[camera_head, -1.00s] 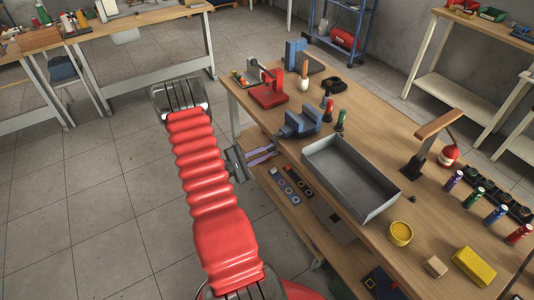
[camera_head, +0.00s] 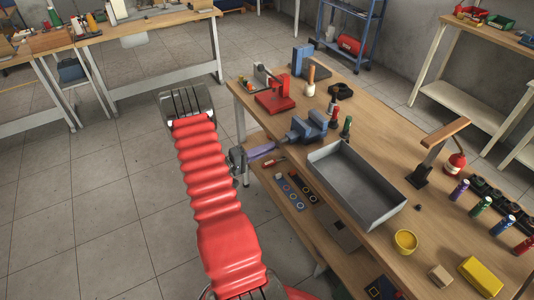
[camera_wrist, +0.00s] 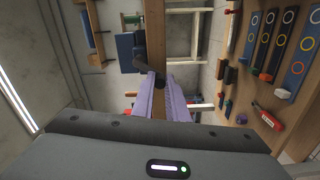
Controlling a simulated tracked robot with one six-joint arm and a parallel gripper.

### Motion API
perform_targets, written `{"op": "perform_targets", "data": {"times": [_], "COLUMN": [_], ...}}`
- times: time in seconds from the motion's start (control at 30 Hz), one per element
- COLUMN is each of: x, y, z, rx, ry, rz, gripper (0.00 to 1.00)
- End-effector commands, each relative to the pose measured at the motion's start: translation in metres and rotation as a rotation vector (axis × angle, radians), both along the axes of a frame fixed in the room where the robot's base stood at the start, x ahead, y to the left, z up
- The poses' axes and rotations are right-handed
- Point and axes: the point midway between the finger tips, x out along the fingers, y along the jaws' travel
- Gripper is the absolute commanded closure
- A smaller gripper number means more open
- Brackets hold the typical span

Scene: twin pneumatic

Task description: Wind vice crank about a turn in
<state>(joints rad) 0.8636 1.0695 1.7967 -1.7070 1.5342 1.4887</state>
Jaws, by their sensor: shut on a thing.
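The blue vice (camera_head: 310,126) stands at the near long edge of the wooden bench. In the wrist view its blue body (camera_wrist: 129,52) is left of the bench edge. My gripper (camera_head: 276,147), with purple fingers, reaches in from the left, just off the bench edge in front of the vice. In the wrist view the fingers (camera_wrist: 165,90) are shut on the dark crank (camera_wrist: 151,76) at the vice's end. The crank's far side is hidden by the fingers, and it is too small to make out in the head view.
A grey tray (camera_head: 351,190) sits right of the vice. A red press (camera_head: 275,100) and small bottles (camera_head: 346,127) stand near it. Below, the lower shelf (camera_head: 309,226) holds tools and a strip with coloured rings (camera_head: 290,190). Open floor lies left of the bench.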

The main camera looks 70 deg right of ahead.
Motion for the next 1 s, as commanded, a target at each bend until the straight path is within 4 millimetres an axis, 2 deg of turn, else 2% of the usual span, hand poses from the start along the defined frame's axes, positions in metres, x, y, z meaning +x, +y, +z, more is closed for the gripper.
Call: {"op": "perform_targets", "data": {"times": [0.6,1.0], "x": [0.012,0.015], "y": [-0.011,-0.013], "z": [0.017,0.026], "rx": [-0.375,-0.518], "ry": [-0.433,-0.594], "rz": [0.001,0.002], "gripper": [1.00,1.00]}}
